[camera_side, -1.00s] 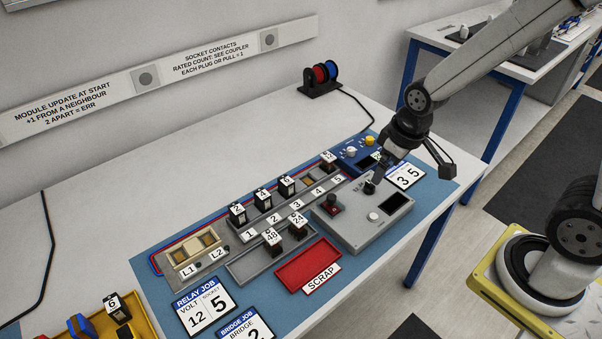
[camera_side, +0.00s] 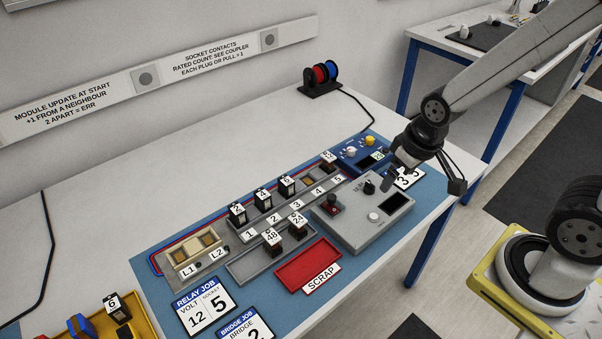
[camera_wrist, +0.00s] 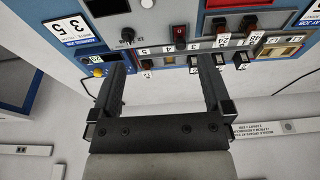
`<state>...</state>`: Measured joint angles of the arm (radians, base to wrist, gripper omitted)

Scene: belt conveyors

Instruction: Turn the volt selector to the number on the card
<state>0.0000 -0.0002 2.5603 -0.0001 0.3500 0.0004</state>
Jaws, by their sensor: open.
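The volt selector is a black knob (camera_side: 369,187) on the grey tester box (camera_side: 345,228); the wrist view shows the same knob (camera_wrist: 127,36) at upper left. Its scale is too small to read.
A red-handled switch (camera_side: 333,203), a white button (camera_side: 373,217) and a dark display share the box. Behind it are a blue panel with a yellow knob (camera_side: 369,140) and a row of relay modules (camera_side: 262,199). A red scrap tray (camera_side: 308,265) lies in front.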

